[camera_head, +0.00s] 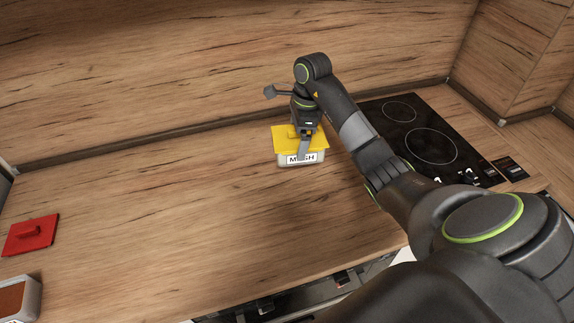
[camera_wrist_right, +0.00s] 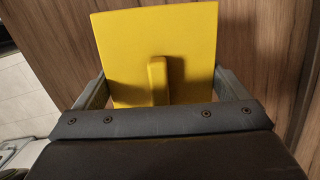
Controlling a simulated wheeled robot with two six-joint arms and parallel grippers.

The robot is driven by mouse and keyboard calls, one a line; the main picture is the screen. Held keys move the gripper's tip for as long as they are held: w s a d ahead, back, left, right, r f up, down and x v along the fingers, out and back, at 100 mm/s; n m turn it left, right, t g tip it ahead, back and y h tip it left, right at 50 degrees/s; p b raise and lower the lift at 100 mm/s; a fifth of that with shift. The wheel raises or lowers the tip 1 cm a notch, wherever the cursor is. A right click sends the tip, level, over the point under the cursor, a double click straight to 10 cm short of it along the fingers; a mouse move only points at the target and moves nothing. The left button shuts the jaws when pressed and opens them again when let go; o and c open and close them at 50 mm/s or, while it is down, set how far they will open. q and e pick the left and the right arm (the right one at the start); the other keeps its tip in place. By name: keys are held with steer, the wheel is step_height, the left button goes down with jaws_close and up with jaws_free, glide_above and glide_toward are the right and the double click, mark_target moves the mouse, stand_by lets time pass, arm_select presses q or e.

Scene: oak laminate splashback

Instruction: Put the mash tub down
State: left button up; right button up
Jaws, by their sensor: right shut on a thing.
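My left gripper is out of view.
A black hob (camera_head: 425,130) lies to the right of the tub. A red lid (camera_head: 31,234) lies at the far left, with an open pale tub (camera_head: 33,300) of brown contents at the lower left corner. The worktop between is clear. The wooden splashback (camera_head: 200,70) runs behind.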

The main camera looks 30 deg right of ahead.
steer(key=shift+s+a+r+n+p, duration=0.3)
steer(key=shift+s+n+p, duration=0.05)
steer(key=shift+s, duration=0.3)
steer(key=shift+s+a+r+n+p, duration=0.25)
steer(key=shift+s+n+p, duration=0.1)
steer(key=shift+s, duration=0.25)
steer(key=shift+s+a+f+n, duration=0.25)
steer(key=shift+s+a+n, duration=0.05)
steer(key=shift+s, duration=0.25)
steer(key=f+b, duration=0.3)
steer(key=shift+w+d+f, duration=0.15)
steer(key=shift+w, duration=0.1)
step_height(320, 180, down, 6)
steer(key=shift+s+r+p, duration=0.1)
steer(key=shift+r+p, duration=0.15)
steer(key=shift+p, duration=0.95)
steer(key=shift+f, duration=0.6)
steer(key=o, duration=0.8)
steer(key=shift+f, duration=0.1)
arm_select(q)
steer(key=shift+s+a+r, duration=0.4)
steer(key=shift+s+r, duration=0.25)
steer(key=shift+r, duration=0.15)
arm_select(e)
steer(key=shift+o, duration=0.5)
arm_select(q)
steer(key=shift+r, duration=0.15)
arm_select(e)
steer(key=shift+r, duration=0.2)
